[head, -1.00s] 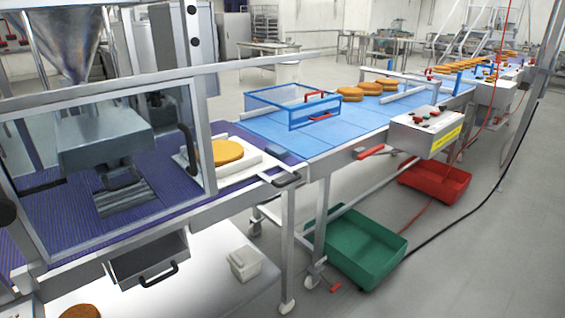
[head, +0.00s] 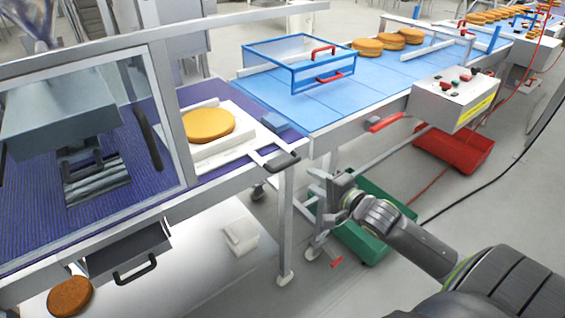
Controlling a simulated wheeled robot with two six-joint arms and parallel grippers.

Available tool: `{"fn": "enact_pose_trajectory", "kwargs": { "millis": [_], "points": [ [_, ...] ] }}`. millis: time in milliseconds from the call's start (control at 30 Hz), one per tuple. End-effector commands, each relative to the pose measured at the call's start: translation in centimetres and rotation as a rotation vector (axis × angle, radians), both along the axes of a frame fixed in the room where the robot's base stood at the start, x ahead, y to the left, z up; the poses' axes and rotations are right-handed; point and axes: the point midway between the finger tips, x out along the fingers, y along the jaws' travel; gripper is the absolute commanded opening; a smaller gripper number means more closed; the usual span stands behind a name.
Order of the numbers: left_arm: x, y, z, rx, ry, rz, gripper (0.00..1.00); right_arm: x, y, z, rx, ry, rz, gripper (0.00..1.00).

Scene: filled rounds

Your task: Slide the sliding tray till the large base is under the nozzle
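The sliding tray (head: 237,151) is a white plate on the purple ribbed belt, just right of the clear guard. Its dark handle (head: 281,161) sticks out over the near rail. The large base (head: 208,125), a round golden cake, lies on the tray. The tray and base are to the right of the grey filling head (head: 62,121). The nozzle seems to be the dark part under this head (head: 88,158), seen through the guard. My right gripper (head: 313,188) looks open and empty, below and right of the handle, apart from it. My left gripper is out of view.
The guard's metal frame (head: 166,115) stands left of the tray. A blue-framed gate (head: 298,66) and several cakes are on the blue belt. A control box (head: 452,98) and red lever (head: 385,122) project at the front. A green crate (head: 372,250) is on the floor.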

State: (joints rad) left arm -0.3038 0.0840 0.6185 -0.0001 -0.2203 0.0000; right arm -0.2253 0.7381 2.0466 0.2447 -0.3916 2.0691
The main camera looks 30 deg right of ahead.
Motion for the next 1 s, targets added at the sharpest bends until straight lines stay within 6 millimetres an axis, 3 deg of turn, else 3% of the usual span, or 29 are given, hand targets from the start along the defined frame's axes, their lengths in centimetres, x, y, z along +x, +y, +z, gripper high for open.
{"fn": "enact_pose_trajectory", "kwargs": {
  "millis": [600, 800, 1000],
  "points": [
    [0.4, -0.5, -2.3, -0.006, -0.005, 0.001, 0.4, 11.1, 0.9, -2.4, 0.002, -0.002, -0.002, 0.38],
    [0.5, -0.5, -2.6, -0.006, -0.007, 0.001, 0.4, 13.5, 1.1, -2.9, 0.0, -0.001, -0.001, 0.38],
    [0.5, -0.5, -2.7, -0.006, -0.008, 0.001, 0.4, 14.4, 1.1, -3.1, -0.002, 0.0, -0.001, 0.38]
  ]
}}
